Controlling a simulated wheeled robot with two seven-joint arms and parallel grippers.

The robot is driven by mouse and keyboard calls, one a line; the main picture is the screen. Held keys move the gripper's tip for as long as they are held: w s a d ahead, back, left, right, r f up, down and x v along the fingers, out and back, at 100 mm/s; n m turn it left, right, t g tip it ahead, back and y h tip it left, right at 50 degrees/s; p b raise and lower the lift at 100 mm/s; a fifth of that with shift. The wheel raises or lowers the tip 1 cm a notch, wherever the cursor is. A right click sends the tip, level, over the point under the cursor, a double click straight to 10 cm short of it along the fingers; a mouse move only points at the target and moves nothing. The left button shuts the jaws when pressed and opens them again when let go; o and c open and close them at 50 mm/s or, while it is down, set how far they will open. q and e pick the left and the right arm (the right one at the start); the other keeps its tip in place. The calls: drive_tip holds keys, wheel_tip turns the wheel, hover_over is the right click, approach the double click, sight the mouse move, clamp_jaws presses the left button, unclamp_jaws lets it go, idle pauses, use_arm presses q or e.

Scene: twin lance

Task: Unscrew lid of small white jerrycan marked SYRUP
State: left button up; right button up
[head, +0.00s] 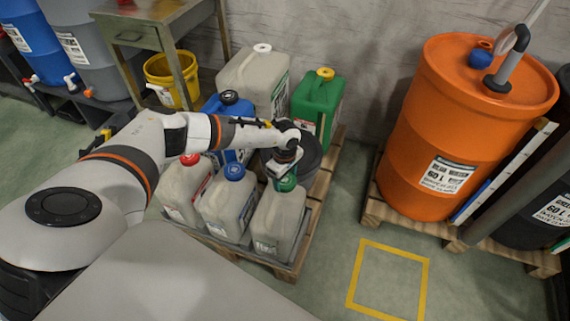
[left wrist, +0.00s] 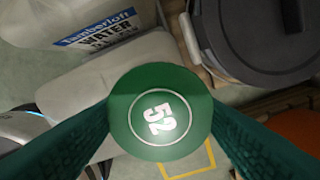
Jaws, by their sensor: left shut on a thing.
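A small white jerrycan (head: 278,222) stands at the front right of the group on the pallet. Its label is too small to read, so I cannot confirm SYRUP. My left gripper (head: 285,176) comes down from above and is shut on the lid, with a dark green finger on either side. Two similar white jerrycans stand to its left, one with a blue cap (head: 234,172) and one with a red cap (head: 190,160). My right gripper is not in view.
A dark round container (head: 309,150) stands close behind. Behind are a green jerrycan (head: 318,100), a large beige jerrycan (head: 245,75) and a blue one (head: 215,107). An orange drum (head: 430,135) stands right. Floor around the yellow square (head: 352,283) is clear.

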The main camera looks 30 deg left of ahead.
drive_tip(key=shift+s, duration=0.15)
use_arm(q)
drive_tip(key=shift+r, duration=0.15)
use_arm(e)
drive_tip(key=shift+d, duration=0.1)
